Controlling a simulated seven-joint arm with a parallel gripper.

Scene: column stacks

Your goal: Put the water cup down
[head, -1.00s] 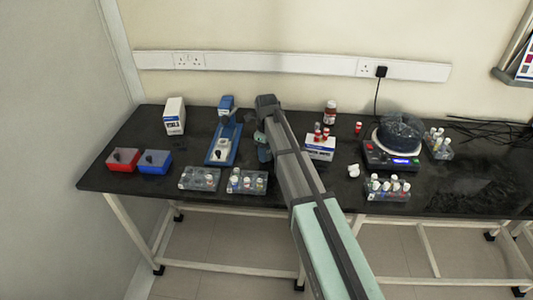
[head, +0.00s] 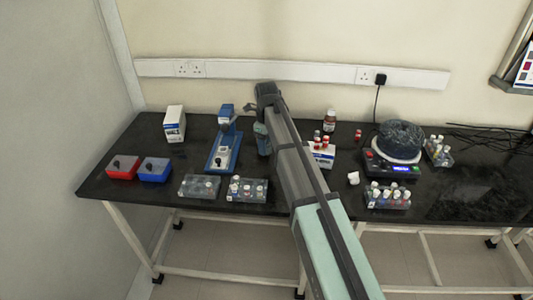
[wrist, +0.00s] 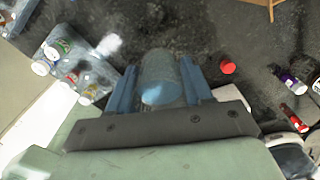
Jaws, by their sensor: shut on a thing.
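In the wrist view, the water cup (wrist: 160,76) is a clear, bluish, rounded vessel. It sits between the two blue fingers of my gripper (wrist: 160,88), which is shut on it. The dark tabletop (wrist: 195,25) shows beyond the cup. In the head view, my gripper (head: 262,138) is over the table, just right of the blue stand (head: 223,150). My arm link hides much of this area, and I cannot make out the cup there. I cannot tell the gap between cup and table.
A white box (head: 321,155) with red-capped vials and a brown bottle (head: 329,120) are right of my arm. Vial racks (head: 248,189) (head: 388,195) stand near the front edge. Red (head: 122,168) and blue (head: 155,170) bins are at left.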

